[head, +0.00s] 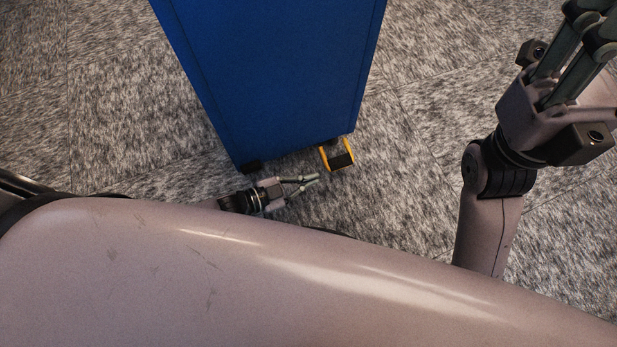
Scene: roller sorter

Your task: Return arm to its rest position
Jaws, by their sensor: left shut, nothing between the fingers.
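My left gripper (311,181) is low in the middle of the head view, beyond the edge of my own body. Its fingers are shut with nothing between them, and they point right, just below the bottom edge of the blue cabinet. My right arm rises at the right side. Its gripper (580,55) is large and close in the top right corner, with its fingertips cut off by the frame, so I cannot tell if it is open.
A tall blue cabinet (275,75) stands beyond the left gripper. A yellow and black part (339,158) shows at its lower right corner, close to the fingertips. Grey carpet (430,150) is clear between the cabinet and my right arm.

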